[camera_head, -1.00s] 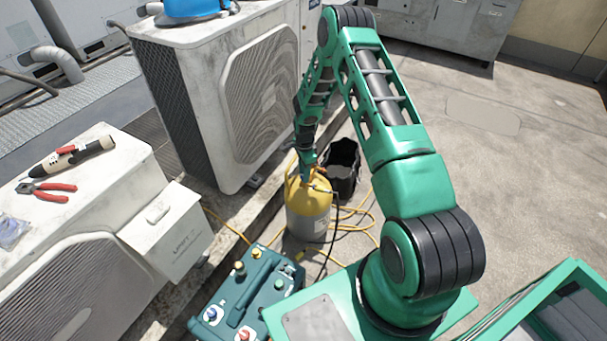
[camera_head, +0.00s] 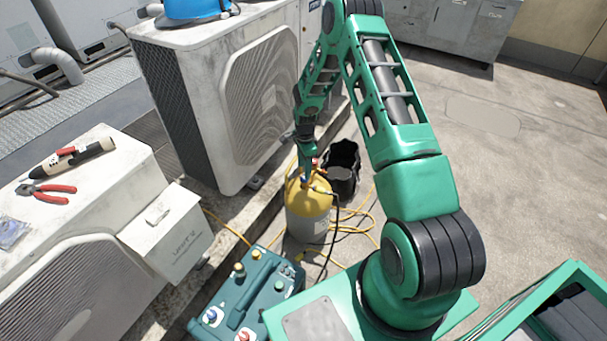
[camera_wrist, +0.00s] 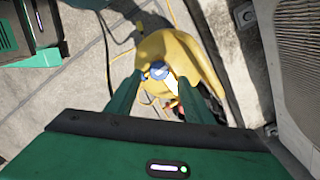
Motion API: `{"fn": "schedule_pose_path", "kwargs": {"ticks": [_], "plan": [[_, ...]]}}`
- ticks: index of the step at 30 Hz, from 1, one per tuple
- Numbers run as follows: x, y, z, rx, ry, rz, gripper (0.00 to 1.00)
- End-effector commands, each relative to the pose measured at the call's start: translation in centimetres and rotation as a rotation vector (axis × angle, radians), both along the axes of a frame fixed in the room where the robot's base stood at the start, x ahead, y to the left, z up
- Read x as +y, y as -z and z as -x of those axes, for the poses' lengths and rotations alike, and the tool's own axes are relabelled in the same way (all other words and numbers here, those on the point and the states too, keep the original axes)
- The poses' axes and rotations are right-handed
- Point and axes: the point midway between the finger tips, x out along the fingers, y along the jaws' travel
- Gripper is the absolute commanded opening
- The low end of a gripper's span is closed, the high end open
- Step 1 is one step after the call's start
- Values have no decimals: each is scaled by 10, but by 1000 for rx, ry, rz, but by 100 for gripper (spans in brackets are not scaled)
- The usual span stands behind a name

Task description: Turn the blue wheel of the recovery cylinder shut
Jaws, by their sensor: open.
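The recovery cylinder (camera_head: 308,208), yellow on top and grey below, stands on the rooftop floor in the middle of the head view. Its yellow top also shows in the wrist view (camera_wrist: 190,52). The blue wheel (camera_wrist: 158,71) sits on the cylinder's top, between and beyond my fingertips in the wrist view. A bit of red (camera_head: 315,162) shows by the cylinder's top. My gripper (camera_wrist: 160,84) is open above the cylinder's top, its two green fingers on either side of the blue wheel. I cannot tell whether the fingers touch it. In the head view my wrist partly hides the valve.
A black bucket (camera_head: 342,168) stands just behind the cylinder. Yellow hoses (camera_head: 357,222) and a black hose lie around it. A large condenser (camera_head: 215,100) stands close at left, and a teal recovery machine (camera_head: 246,295) in front. Open floor (camera_head: 510,190) lies to the right.

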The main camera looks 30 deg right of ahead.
Motion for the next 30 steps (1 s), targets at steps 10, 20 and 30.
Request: {"fn": "schedule_pose_path", "kwargs": {"ticks": [10,20,30], "plan": [[0,-54,-1,-1,0,0,47],[0,-63,-1,1,0,0,47],[0,-63,-1,0,-1,1,47]]}}
